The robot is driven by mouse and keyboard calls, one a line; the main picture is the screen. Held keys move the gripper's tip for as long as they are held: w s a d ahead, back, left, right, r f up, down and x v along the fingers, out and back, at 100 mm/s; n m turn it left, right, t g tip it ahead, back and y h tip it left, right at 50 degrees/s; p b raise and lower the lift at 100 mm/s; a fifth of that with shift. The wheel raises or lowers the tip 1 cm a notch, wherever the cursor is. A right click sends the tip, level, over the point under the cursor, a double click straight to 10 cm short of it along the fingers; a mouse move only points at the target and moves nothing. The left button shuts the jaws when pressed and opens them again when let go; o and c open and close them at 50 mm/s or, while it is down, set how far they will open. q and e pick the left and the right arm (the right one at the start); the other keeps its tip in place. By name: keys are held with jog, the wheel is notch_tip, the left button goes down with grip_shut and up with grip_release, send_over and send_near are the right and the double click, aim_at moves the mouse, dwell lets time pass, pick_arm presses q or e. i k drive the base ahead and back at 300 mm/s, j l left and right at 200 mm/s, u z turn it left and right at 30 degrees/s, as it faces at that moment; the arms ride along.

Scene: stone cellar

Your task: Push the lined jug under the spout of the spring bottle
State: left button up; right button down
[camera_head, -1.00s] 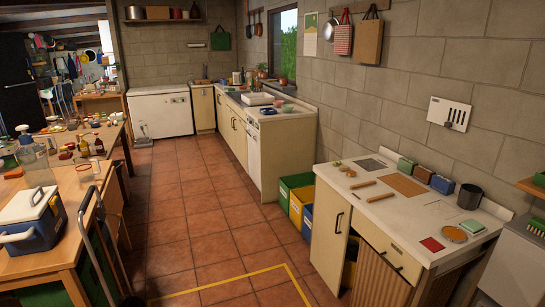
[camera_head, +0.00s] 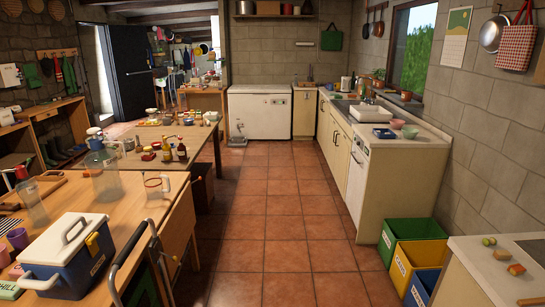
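A large clear bottle (camera_head: 104,178) with a blue and white top stands on the wooden table at the left; it looks like the spring bottle. Its spout is too small to make out clearly. Neither of my grippers is in view.
A folded trolley (camera_head: 150,262) leans by the table's right side. The tiled floor (camera_head: 275,220) is clear between the table and the right-hand counters and bins (camera_head: 412,240).

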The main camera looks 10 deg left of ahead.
aim_at(152, 178)
jog(key=i+l, duration=0.1)
jog(key=i, duration=0.95)
jog(key=i+l+u, duration=0.1)
jog(key=i, duration=0.4)
